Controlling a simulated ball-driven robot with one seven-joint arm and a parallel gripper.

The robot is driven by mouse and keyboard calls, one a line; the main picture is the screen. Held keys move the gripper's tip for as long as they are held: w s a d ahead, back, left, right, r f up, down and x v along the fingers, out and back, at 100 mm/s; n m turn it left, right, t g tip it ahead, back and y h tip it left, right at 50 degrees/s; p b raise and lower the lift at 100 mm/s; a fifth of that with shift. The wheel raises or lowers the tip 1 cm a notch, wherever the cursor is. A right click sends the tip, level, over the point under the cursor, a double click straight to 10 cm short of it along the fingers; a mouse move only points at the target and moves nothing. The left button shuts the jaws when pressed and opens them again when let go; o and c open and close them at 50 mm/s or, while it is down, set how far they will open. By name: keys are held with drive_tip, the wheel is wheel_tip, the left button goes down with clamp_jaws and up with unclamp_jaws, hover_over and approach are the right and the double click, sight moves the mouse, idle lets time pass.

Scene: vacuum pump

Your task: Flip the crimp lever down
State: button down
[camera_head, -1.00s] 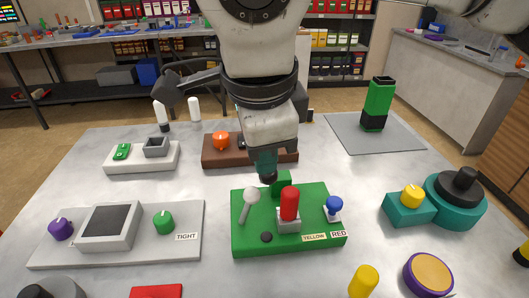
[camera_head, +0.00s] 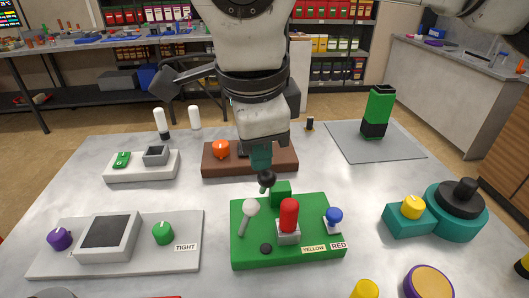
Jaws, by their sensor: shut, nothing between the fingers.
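A green base (camera_head: 255,256) with YELLOW and RED labels stands mid table. It carries a grey lever with a ball end (camera_head: 249,208), leaning up, a red handle (camera_head: 289,215) standing upright and a blue knob (camera_head: 334,214). A black ball-ended lever (camera_head: 267,179) rises at the back edge beside a green block (camera_head: 281,194). No label shows which is the crimp lever. My gripper (camera_head: 261,158) points down, shut and empty, just above and behind the black ball. I cannot tell whether they touch.
A brown box with an orange knob (camera_head: 221,150) stands behind my gripper. A grey panel (camera_head: 185,255) lies left, a teal unit (camera_head: 443,226) right. A green and black block (camera_head: 376,113) stands on a grey mat (camera_head: 346,148). Bare table lies between base and teal unit.

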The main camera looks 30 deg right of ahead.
drive_tip(key=s+a+r, duration=0.4)
drive_tip(key=s+r, duration=0.2)
drive_tip(key=r, duration=0.2)
drive_tip(key=shift+s+r, duration=0.35)
drive_tip(key=shift+s, duration=0.05)
drive_tip(key=shift+a+r, duration=0.1)
